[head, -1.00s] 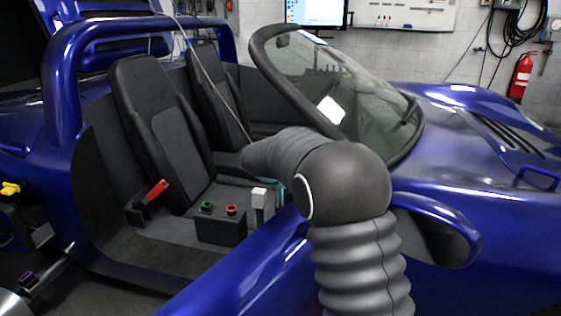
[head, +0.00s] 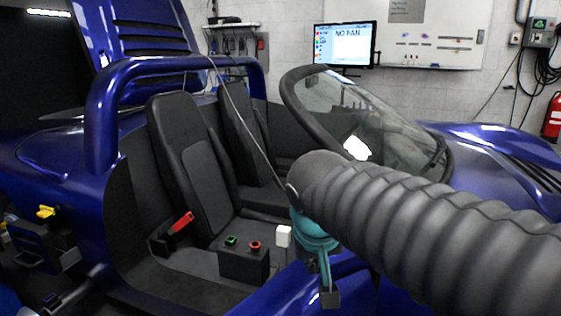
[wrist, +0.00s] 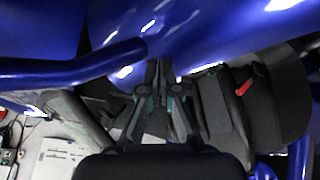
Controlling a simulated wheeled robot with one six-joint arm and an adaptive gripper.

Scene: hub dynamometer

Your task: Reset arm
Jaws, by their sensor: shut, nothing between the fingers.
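My arm's grey ribbed sleeve reaches in from the right in the head view. My gripper (head: 328,294) hangs below its teal wrist part, pointing down in front of the car's blue side. In the wrist view my gripper (wrist: 160,72) has its fingers together with nothing between them. The blue open car (head: 110,110) fills much of the head view, with dark seats (head: 205,185) behind my gripper. Part of the car's side and windshield is hidden by my arm.
A black box with a green button (head: 231,240) and a red button (head: 255,245) sits in the cockpit, beside a white-topped lever (head: 284,237). A red-handled lever (head: 182,222) stands left. The windshield frame (head: 292,95) is close behind my arm. A monitor (head: 345,45) hangs at the back.

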